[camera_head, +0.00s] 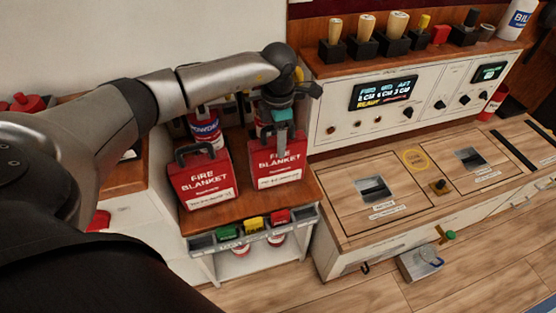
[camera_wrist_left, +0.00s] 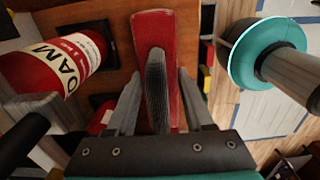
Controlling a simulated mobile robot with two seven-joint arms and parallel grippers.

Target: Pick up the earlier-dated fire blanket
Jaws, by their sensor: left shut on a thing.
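Two red boxes marked FIRE BLANKET, each with a black handle, stand side by side on a brown shelf top in the head view: the left fire blanket (camera_head: 203,184) and the right fire blanket (camera_head: 277,172). The date lines on their white labels are too small to read. My left gripper (camera_head: 282,150) is over the right fire blanket. In the left wrist view, its fingers are shut on that blanket's dark handle (camera_wrist_left: 156,85), above the red top (camera_wrist_left: 153,28). I cannot tell whether the box is lifted. My right gripper is not in view.
A red POWDER container (camera_head: 206,128) stands behind the left box; a FOAM container (camera_wrist_left: 62,62) shows in the left wrist view. A grey rail (camera_head: 203,242) with green, yellow and red items runs along the shelf front. A control panel (camera_head: 338,117) and wooden counter (camera_head: 418,205) lie to the right.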

